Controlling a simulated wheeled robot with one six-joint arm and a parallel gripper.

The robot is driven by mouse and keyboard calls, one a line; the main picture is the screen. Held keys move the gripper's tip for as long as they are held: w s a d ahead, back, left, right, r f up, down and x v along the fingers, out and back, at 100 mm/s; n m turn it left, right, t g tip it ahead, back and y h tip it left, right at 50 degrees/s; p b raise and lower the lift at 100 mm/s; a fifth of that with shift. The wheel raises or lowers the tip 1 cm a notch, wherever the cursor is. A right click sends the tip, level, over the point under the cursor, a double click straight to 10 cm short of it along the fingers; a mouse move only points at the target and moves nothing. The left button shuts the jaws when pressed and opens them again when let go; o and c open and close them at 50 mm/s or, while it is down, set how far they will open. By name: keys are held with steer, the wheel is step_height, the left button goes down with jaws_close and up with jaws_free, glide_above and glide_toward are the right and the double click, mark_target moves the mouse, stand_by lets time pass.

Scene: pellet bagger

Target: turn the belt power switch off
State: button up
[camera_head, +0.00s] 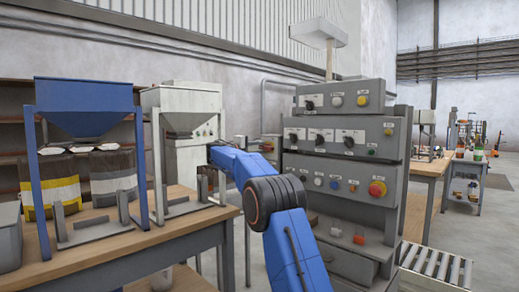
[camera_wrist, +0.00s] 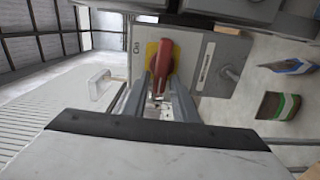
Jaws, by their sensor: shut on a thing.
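In the wrist view, a red rotary switch handle (camera_wrist: 164,60) sits on a yellow plate on a grey box (camera_wrist: 213,65). An "ON" label (camera_wrist: 136,45) is left of the plate, turned sideways in the picture. The handle lies roughly up and down in this view. My gripper (camera_wrist: 161,88) is shut on the red handle, one finger on each side of it. A second label (camera_wrist: 206,62) on the box is too small to read. In the head view, my blue arm reaches left toward the white hopper machine (camera_head: 188,100); my gripper and the switch cannot be made out there.
A blue hopper stand (camera_head: 85,100) stands on the wooden table (camera_head: 110,240) at left. A grey control cabinet (camera_head: 345,140) with several knobs and buttons stands close right of my arm. A roller conveyor (camera_head: 435,265) is at lower right. Filled bags (camera_head: 110,170) stand behind the table.

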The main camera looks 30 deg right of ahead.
steer(key=shift+f+n, duration=0.25)
steer(key=shift+n, duration=0.05)
steer(key=o, duration=0.8)
steer(key=shift+r, duration=0.1)
steer(key=shift+s+a, duration=0.1)
steer(key=shift+a, duration=0.15)
steer(key=v, duration=1.7)
